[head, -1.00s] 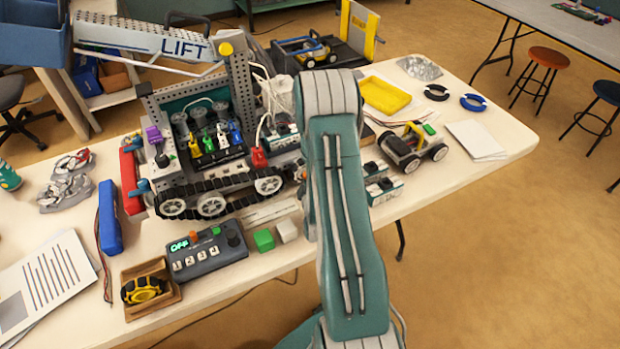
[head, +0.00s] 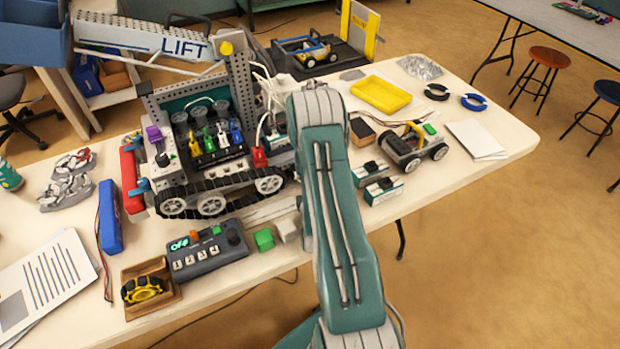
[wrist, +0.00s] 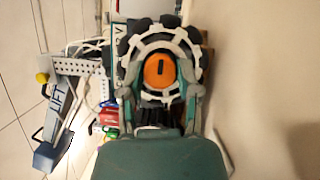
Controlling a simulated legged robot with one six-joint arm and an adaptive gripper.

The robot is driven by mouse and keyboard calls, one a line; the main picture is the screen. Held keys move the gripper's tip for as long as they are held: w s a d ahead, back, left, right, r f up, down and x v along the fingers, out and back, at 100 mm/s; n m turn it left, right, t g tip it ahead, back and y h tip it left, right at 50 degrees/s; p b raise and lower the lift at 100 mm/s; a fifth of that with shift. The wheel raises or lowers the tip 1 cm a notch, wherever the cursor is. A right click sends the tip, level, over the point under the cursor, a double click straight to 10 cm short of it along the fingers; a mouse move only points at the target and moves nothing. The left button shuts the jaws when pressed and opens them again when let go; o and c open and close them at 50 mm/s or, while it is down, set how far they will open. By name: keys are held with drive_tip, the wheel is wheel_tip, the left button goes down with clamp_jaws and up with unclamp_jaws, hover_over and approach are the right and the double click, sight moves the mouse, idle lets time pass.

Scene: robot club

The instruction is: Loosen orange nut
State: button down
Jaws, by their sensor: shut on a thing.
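In the wrist view the orange nut (wrist: 160,72), a round cap with a dark slot, sits in the middle of a pale ring with dark blocks around it (wrist: 188,40). My gripper (wrist: 160,88) is on the nut, with its grey-green fingers at the left and right. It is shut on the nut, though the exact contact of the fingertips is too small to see. In the head view my own arm hides the gripper and the nut.
A tracked robot with a LIFT arm (head: 150,40) stands on the white table (head: 440,195). A control box (head: 205,257), a yellow-black wheel in a tray (head: 172,297) and a small wheeled car (head: 405,160) are nearby. The table's front right is clear.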

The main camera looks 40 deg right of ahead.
drive_tip(key=shift+a+f, duration=0.1)
drive_tip(key=shift+f, duration=0.1)
idle(0.3)
drive_tip(key=shift+c, duration=1.5)
unclamp_jaws()
drive_tip(key=shift+r, duration=0.1)
